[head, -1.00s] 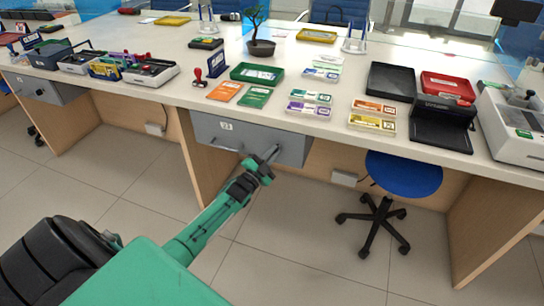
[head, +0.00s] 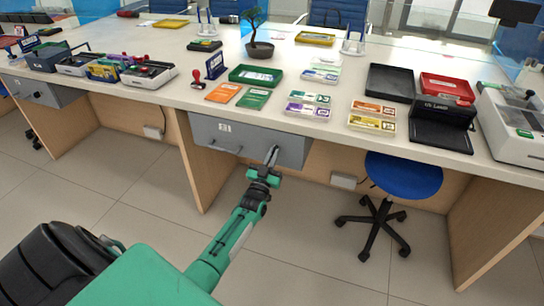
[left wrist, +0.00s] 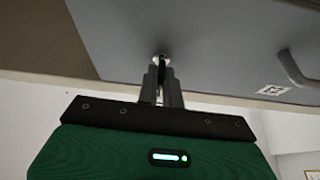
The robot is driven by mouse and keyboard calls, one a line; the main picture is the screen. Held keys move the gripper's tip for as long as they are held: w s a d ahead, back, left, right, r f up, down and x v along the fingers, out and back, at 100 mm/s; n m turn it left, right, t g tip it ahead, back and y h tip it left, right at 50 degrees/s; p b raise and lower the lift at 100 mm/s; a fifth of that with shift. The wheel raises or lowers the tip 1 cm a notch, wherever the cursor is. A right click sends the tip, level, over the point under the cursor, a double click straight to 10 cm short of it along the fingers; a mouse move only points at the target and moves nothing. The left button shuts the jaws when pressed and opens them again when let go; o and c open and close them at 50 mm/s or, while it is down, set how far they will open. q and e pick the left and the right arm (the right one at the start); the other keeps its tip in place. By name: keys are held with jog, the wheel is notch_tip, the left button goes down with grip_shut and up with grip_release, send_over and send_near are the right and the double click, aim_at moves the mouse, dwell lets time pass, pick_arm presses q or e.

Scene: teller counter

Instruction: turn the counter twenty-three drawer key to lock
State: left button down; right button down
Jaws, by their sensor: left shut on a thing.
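The grey drawer (head: 230,137) labelled 23 hangs under the counter, closed, with a bar handle (head: 225,149) on its left part. My left gripper (head: 273,155) reaches up to the right part of the drawer front. In the left wrist view its two fingers (left wrist: 161,75) are shut on the key (left wrist: 161,59) at the round metal lock. Only a small bit of the key shows between the fingertips; its turn angle cannot be told. The drawer face (left wrist: 200,40) and its handle (left wrist: 295,70) also show there. My right gripper is not in view.
A blue stool (head: 403,176) stands to the right below. The floor before the drawer is clear.

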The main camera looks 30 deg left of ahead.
pick_arm(q)
jog(key=shift+n+y, duration=0.4)
jog(key=shift+n, duration=0.2)
jog(key=c, duration=1.6)
grip_release()
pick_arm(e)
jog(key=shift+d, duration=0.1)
pick_arm(q)
jog(key=shift+o, duration=0.2)
